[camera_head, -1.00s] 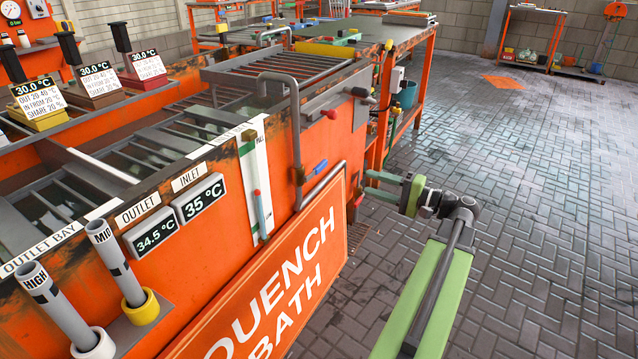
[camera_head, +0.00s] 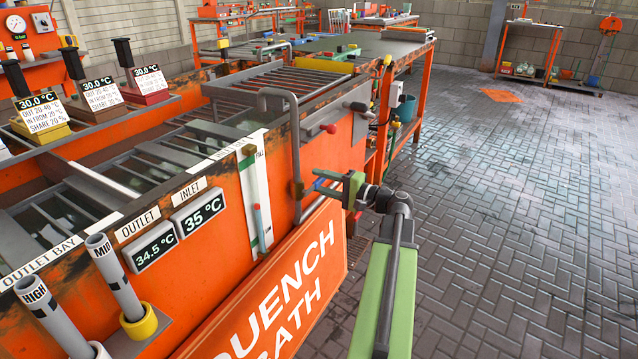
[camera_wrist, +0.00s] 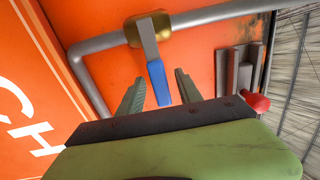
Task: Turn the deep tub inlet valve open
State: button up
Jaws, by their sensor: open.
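A blue-handled lever valve (camera_wrist: 158,84) with a brass body sits on a grey pipe along the orange wall of the quench bath. In the wrist view its lever slants slightly down and right from the brass body. My gripper (camera_wrist: 158,88) is open, with one finger on each side of the lever's blue end; no contact is clear. In the head view my gripper (camera_head: 333,181) is at the bath's side, and the blue lever (camera_head: 319,184) shows partly behind the fingers. No label shows that names this valve as the deep tub inlet.
A red knob (camera_wrist: 256,102) sits right of the valve on a grey bracket; it also shows in the head view (camera_head: 328,128). A bent grey pipe (camera_head: 296,150) runs down the bath's corner. The QUENCH BATH sign (camera_head: 296,285) is below left. The brick floor (camera_head: 520,210) at right is clear.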

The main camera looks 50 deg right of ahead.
jog(key=shift+w+a, duration=0.1)
jog(key=shift+w, duration=0.1)
jog(key=shift+c, duration=0.3)
grip_shut()
dwell(0.4)
dwell(0.6)
